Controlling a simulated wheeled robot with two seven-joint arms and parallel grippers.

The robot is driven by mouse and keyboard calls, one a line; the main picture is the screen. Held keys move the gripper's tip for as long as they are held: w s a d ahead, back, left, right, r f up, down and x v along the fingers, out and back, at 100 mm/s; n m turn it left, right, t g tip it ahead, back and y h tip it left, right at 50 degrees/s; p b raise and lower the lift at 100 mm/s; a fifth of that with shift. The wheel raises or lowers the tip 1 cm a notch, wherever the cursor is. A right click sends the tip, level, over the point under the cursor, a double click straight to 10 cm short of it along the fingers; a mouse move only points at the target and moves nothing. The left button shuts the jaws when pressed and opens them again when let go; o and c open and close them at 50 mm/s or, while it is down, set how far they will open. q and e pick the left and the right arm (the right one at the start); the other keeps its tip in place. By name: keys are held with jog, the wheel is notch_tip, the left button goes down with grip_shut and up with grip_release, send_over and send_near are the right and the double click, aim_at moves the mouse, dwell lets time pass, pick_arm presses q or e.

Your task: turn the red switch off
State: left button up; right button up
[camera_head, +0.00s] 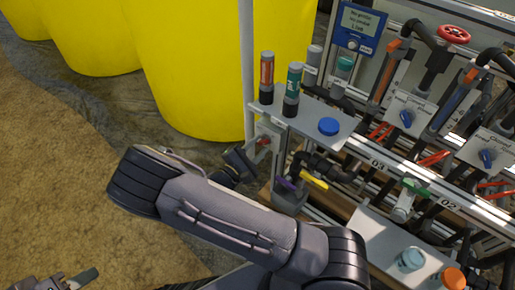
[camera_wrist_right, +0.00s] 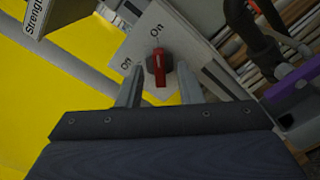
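The red switch (camera_wrist_right: 158,66) is a small rotary knob on a pale plate (camera_wrist_right: 181,38) with short printed labels; one reads "On". In the right wrist view its grip runs nearly upright in the picture. The switch (camera_head: 264,141) is small in the head view, on the skid's left end. My right gripper (camera_wrist_right: 159,88) is open, its two fingers apart on either side of the knob in the wrist view; I cannot tell whether they touch it. My left gripper (camera_head: 68,280) is partly in view at the bottom left, away from the skid; its opening is unclear.
A shelf (camera_head: 318,117) with upright probes (camera_head: 293,85) and a blue cap (camera_head: 328,126) is above the switch. Purple (camera_head: 286,184) and yellow (camera_head: 313,180) handles are close to its right. Yellow tanks (camera_head: 195,70) stand behind. The floor at left is clear.

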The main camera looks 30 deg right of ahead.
jog(key=shift+d, duration=0.1)
grip_shut()
dwell(0.3)
